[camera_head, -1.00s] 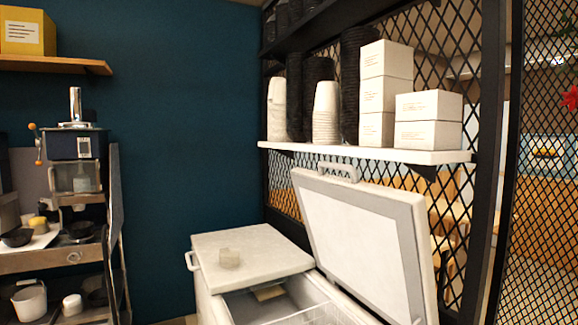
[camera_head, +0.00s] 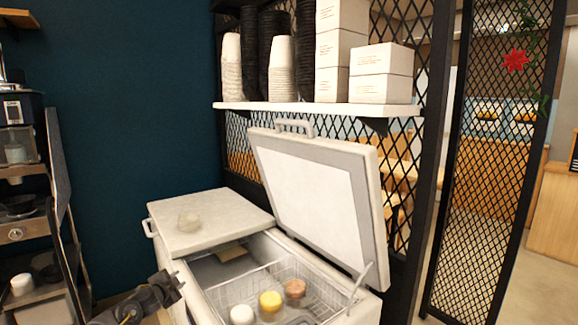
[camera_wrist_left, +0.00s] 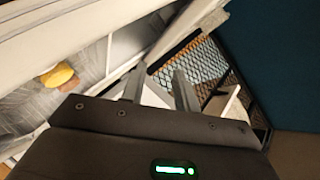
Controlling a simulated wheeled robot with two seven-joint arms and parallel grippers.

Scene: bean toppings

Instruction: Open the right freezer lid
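The white chest freezer (camera_head: 173,257) stands in the middle of the head view. Its right lid (camera_head: 318,180) is raised and tilted back towards the mesh partition, with its handle (camera_head: 295,127) at the top edge. My left gripper (camera_head: 178,281) is at the freezer's left front side, below the left lid and apart from the right lid. In the left wrist view its two fingers (camera_wrist_left: 158,88) are spread with nothing between them. My right gripper is not in view.
Wire baskets (camera_head: 245,286) inside the open half hold tubs, one with a yellow top (camera_head: 270,301). A shelf (camera_head: 320,107) with cups and boxes hangs above the raised lid. An equipment rack (camera_head: 55,200) stands at the left.

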